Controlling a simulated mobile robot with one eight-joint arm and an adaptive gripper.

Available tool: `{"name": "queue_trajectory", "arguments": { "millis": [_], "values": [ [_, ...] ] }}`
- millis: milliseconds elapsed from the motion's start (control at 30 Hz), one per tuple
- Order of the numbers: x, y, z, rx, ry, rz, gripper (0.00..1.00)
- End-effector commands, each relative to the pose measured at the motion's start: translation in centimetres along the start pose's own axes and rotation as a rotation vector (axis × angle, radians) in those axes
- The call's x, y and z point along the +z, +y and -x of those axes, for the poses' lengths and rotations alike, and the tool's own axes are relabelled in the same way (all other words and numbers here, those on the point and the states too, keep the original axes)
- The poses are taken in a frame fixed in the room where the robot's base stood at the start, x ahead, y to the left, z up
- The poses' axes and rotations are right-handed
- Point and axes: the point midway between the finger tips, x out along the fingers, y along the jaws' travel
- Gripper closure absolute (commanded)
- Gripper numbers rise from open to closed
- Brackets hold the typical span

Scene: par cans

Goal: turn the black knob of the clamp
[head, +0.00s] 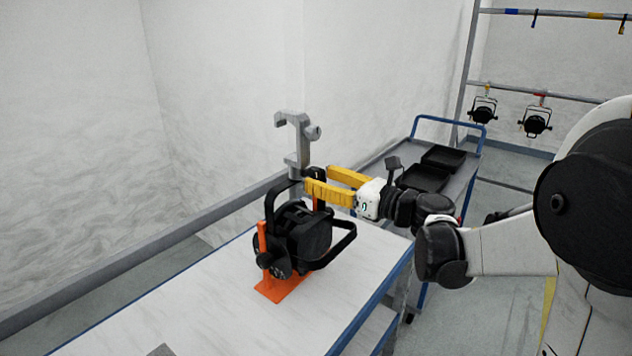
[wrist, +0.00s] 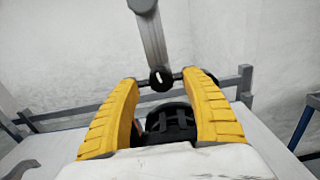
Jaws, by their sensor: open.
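The grey hook clamp (head: 296,140) stands upright above a black par can (head: 303,232), which rests in an orange stand (head: 281,288) on the table. In the wrist view, the clamp's grey post (wrist: 151,40) runs down to the round black knob (wrist: 161,80), which has a pale mark on its face. My gripper (head: 318,181) is open, its two yellow fingers pointing at the base of the clamp. In the wrist view, the knob shows between the fingertips, with gaps on both sides; I cannot tell how deep it lies between them.
The white table (head: 190,300) has free room left of the can. The can's black yoke (head: 340,248) sticks out below my gripper. A grey rail (head: 150,234) runs behind the table. A trolley (head: 465,170) with black trays stands behind my wrist.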

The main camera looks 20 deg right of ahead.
Motion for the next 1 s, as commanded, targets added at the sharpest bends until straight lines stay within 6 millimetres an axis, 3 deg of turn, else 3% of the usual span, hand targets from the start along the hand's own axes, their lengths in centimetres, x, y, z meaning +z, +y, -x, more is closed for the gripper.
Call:
{"name": "queue_trajectory", "arguments": {
  "millis": [133, 467, 633, 1000],
  "values": [
    [-0.1, 0.0, -1.4, 0.001, 0.000, 0.000, 0.45],
    [0.0, 0.0, -1.7, -0.001, 0.000, 0.001, 0.46],
    [0.0, 0.0, -1.7, -0.001, 0.000, 0.001, 0.98],
    [0.1, 0.0, -1.7, -0.001, 0.000, 0.016, 0.99]
  ]
}}
